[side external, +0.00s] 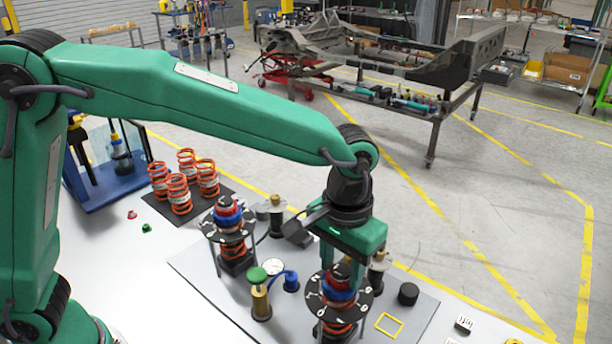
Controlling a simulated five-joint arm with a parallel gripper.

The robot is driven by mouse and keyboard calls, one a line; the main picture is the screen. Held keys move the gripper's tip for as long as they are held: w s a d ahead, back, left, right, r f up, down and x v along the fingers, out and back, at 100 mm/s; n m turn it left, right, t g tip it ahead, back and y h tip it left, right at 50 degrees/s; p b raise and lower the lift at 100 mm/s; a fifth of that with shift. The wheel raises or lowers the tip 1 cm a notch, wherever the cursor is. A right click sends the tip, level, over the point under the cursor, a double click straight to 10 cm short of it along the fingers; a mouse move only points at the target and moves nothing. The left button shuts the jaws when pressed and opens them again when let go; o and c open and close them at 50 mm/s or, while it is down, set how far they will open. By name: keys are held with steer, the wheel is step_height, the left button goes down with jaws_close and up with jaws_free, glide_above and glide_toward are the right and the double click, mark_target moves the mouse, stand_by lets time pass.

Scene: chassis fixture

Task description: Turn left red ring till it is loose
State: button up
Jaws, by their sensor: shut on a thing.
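Two spring assemblies stand on a grey plate (205,268), each with a black marked disc, an orange spring below it, and blue and red rings on top. On the assembly at left in the picture, the red ring (226,202) sits above a blue ring (224,219), with no gripper at it. My gripper (341,272) points down over the assembly at right in the picture. It is shut around the top of that assembly, at its red ring (341,283), just above its blue ring (337,293). The fingers partly hide this ring.
A green-topped brass post (260,296), a gauge (273,267) and a blue fitting (291,282) stand between the assemblies. A black cylinder (408,294) and a yellow square outline (389,324) are at right. Several orange springs (180,192) stand on a dark mat behind.

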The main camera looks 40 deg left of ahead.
steer(key=n, duration=0.6)
steer(key=shift+n, duration=3.6)
steer(key=o, duration=0.7)
steer(key=shift+o, duration=0.2)
steer(key=shift+r, duration=3.55)
